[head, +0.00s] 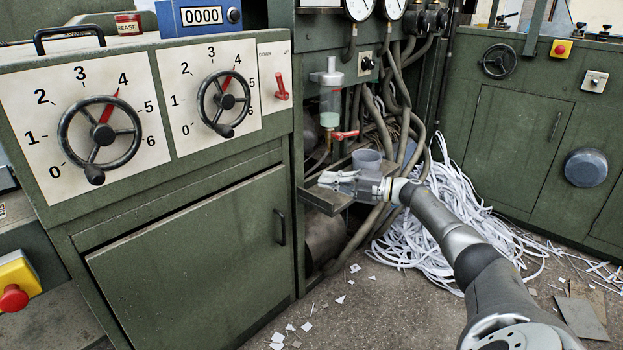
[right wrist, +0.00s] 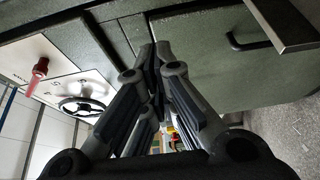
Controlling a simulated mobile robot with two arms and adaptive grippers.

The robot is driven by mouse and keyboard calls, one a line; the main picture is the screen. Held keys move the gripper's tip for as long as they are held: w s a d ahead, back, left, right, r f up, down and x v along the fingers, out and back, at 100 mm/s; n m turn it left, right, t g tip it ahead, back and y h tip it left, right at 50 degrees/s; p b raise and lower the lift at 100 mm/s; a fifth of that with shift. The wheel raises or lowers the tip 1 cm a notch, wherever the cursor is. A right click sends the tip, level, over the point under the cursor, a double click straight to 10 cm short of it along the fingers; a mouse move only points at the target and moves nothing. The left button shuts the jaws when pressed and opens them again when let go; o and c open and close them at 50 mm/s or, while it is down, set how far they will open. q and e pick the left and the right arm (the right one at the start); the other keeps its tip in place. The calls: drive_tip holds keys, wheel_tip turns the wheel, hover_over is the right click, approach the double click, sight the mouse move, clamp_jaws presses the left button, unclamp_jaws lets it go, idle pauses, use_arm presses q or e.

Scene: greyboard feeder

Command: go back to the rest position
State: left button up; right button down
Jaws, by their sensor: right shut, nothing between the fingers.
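My right gripper (head: 326,179) is in the middle of the head view, at the end of my right arm, which comes in from the lower right. Its fingers are together and hold nothing. It is over or near a small metal shelf (head: 325,200) on the machine, in front of a grey cup (head: 366,160). In the right wrist view the closed fingers (right wrist: 151,52) point toward the green cabinet front, upside down in that picture. My left gripper is not in view.
The green machine has two dials with handwheels (head: 100,134) (head: 223,103) and a red lever (head: 281,87). A glass oiler (head: 330,95) with a red tap (head: 345,135) stands above my gripper. Hoses and a heap of white paper strips (head: 440,210) lie behind my arm.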

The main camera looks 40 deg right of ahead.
drive_tip(key=shift+s+d, duration=0.55)
drive_tip(key=shift+d, duration=0.1)
